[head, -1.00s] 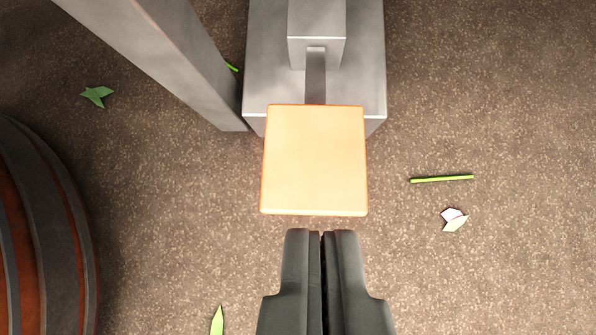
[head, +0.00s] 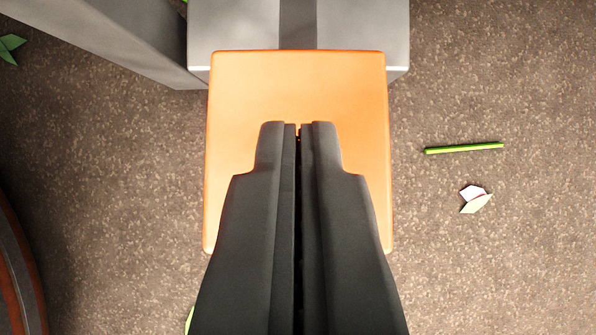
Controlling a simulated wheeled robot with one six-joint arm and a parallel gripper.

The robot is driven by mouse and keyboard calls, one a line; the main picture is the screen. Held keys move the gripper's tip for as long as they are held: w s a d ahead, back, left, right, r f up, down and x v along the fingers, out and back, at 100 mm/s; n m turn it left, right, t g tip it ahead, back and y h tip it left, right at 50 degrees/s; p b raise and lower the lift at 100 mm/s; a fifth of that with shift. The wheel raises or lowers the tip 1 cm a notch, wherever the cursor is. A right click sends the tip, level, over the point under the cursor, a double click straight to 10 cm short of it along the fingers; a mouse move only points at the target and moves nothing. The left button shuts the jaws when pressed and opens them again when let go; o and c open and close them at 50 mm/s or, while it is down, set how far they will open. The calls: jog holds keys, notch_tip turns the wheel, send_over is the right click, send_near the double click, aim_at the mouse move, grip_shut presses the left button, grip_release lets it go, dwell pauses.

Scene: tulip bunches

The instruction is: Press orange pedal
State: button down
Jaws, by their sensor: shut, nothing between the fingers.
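The orange pedal (head: 298,85) is a flat square plate with rounded corners in the middle of the head view. My gripper (head: 298,128) is shut and empty. Its fingertips lie over the middle of the pedal, and the fingers hide the lower centre of the plate. I cannot tell whether the tips touch the pedal or hover just above it.
A grey post (head: 120,40) stands at the upper left, beside the block. A dark round barrel-like thing (head: 18,275) is at the lower left edge. A green stem (head: 463,148) and a pale petal (head: 475,199) lie on the speckled floor at right, which is otherwise clear.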

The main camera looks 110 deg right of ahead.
jog(key=shift+s+d+f, duration=0.1)
jog(key=shift+d+f, duration=0.05)
jog(key=shift+f, duration=0.5)
jog(key=shift+d+f, duration=0.1)
jog(key=shift+f, duration=0.55)
